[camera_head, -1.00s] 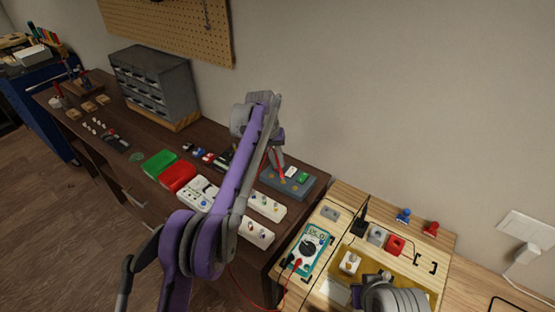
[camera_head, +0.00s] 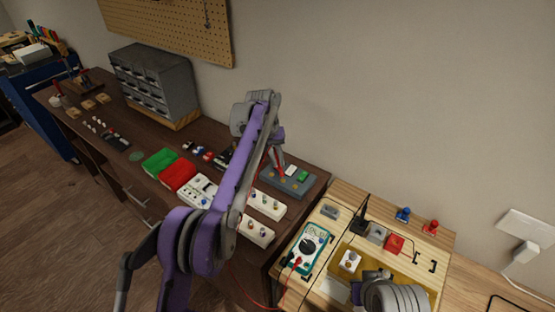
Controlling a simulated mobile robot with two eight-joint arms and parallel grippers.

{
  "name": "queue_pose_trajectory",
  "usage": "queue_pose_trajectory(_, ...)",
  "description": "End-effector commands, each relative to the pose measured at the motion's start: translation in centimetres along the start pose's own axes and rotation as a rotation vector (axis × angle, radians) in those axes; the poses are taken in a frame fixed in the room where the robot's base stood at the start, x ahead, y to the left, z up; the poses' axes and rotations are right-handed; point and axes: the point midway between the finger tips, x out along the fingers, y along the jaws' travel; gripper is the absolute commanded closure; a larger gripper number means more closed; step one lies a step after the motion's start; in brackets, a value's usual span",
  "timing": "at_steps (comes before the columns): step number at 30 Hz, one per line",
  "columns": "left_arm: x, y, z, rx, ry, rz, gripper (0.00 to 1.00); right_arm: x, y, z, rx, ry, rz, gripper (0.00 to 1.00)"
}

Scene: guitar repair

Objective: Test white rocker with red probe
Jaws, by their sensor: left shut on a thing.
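My left gripper (camera_head: 279,147) is shut on the red probe (camera_head: 277,161). It holds the probe pointing down over the grey switch board (camera_head: 295,188). The white rocker (camera_head: 291,170) sits on this board, just right of the probe, with a green rocker beside it. I cannot tell whether the probe tip touches anything. The teal multimeter (camera_head: 308,248) lies on the light wood table, and a red lead runs from it. Part of my right arm shows at the bottom right; its fingertips cannot be made out.
A black probe (camera_head: 361,215) stands upright on the light wood table near a grey block and a red block (camera_head: 394,244). White strips with knobs (camera_head: 267,204), a red tray (camera_head: 177,175) and a green tray (camera_head: 159,162) lie on the dark bench. A drawer cabinet (camera_head: 155,85) stands behind.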

Motion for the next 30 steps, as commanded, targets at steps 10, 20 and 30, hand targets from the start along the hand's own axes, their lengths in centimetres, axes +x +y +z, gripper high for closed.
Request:
queue_pose_trajectory(10,0.07,-0.01,0.01,0.0,0.0,0.0,1.0,0.02,0.0,0.04,0.0,0.0,0.0,1.0)
queue_pose_trajectory(20,0.44,-0.09,0.03,0.0,0.0,0.0,1.0,0.12,0.0,0.17,0.0,-0.002,0.0,1.0)
queue_pose_trajectory(30,0.85,-0.17,0.04,0.0,0.0,0.0,1.0,0.22,0.0,0.31,0.0,-0.003,0.0,1.0)
